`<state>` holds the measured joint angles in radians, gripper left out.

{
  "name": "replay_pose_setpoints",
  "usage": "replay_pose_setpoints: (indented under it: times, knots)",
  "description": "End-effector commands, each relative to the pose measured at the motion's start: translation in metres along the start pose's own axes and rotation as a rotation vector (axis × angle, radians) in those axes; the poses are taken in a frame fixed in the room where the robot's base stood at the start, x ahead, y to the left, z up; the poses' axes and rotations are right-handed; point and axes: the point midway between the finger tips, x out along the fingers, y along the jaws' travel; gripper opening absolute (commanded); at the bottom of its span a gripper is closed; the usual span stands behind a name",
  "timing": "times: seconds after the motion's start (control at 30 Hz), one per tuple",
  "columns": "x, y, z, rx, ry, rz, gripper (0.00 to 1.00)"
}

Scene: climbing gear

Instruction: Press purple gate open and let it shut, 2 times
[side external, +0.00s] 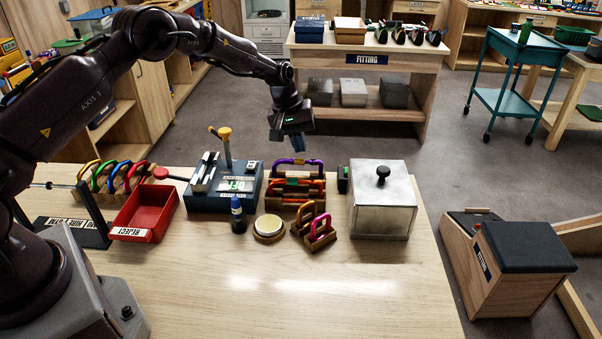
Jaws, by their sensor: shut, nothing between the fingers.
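A purple carabiner-like loop (285,162) stands at the back of a wooden holder (296,203) near the table's far edge. Its gate is too small to make out, so I cannot tell whether it is open or shut. My gripper (292,140) hangs above and behind the loop in the picture, fingers pointing down. The fingers are shut and empty. They appear apart from the loop, though depth is hard to judge from this one view.
A grey lidded box (382,210) stands right of the holder, and a dark blue fixture (222,196) stands left. A pink loop (319,227), a round pad (268,227) and a small bottle (237,214) sit in front. A red bin (146,212) is farther left. The front table is clear.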

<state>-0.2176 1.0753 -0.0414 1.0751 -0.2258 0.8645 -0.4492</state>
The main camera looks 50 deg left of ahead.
Motion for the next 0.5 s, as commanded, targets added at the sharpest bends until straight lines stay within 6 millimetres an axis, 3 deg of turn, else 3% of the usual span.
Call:
replay_pose_setpoints:
  times: [0.5]
  knots:
    - [0.011,-0.003,0.0,0.0,-0.001,0.0,0.0]
